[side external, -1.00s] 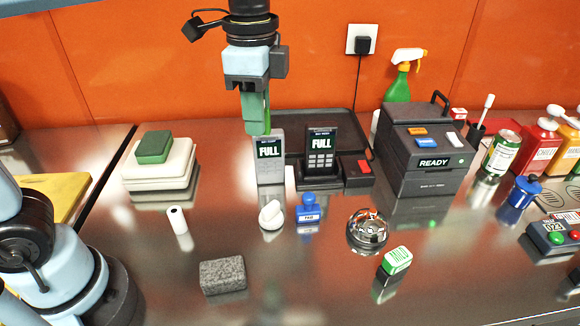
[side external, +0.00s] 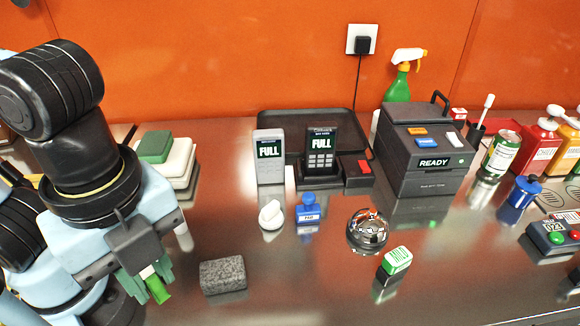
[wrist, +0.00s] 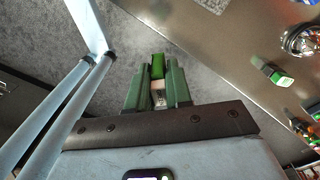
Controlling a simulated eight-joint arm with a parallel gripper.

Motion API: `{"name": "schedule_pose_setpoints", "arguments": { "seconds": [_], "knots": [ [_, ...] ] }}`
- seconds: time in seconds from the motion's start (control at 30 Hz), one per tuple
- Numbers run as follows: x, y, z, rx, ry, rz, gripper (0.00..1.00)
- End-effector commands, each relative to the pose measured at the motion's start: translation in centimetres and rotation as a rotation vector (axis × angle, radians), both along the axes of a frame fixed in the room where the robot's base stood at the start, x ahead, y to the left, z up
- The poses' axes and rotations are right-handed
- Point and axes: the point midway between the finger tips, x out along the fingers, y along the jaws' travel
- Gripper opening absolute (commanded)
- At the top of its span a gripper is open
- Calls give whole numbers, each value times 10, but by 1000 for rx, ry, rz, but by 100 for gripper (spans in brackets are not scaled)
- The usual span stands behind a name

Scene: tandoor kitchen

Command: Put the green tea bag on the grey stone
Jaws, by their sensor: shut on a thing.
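The green tea bag (side external: 158,290) is in my gripper (side external: 147,280), at the lower left of the side view. It shows a bright green end and a pale part between the fingers. In the wrist view the tea bag (wrist: 157,67) sits between the two green fingers of my gripper (wrist: 157,82), which is shut on it. The grey stone (side external: 222,275), a speckled block, lies on the counter just right of my gripper, apart from it. Its top looks bare. A pale grey patch at the wrist view's top edge may be the stone.
In the wrist view, grey floor lies under my gripper, beyond the steel counter's edge (wrist: 190,55). A white knob (side external: 270,215), a blue stamp (side external: 308,209), a chrome bell (side external: 367,232) and a green-white block (side external: 397,260) stand right of the stone. Counter around the stone is clear.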

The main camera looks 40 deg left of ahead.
Motion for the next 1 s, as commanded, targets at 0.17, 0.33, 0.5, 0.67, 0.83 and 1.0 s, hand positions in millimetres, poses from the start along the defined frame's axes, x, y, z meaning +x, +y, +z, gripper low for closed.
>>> {"name": "schedule_pose_setpoints", "arguments": {
  "seconds": [0.17,0.33,0.5,0.67,0.83,1.0],
  "knots": [
    [0,0,-21,0,0,1,0],
    [6,2,-32,0,0,5,0],
    [28,13,-46,1,-2,12,0],
    [52,24,-62,1,-1,11,0],
    [78,36,-79,1,-2,10,0],
    [98,46,-92,1,-2,5,0]
  ]
}}
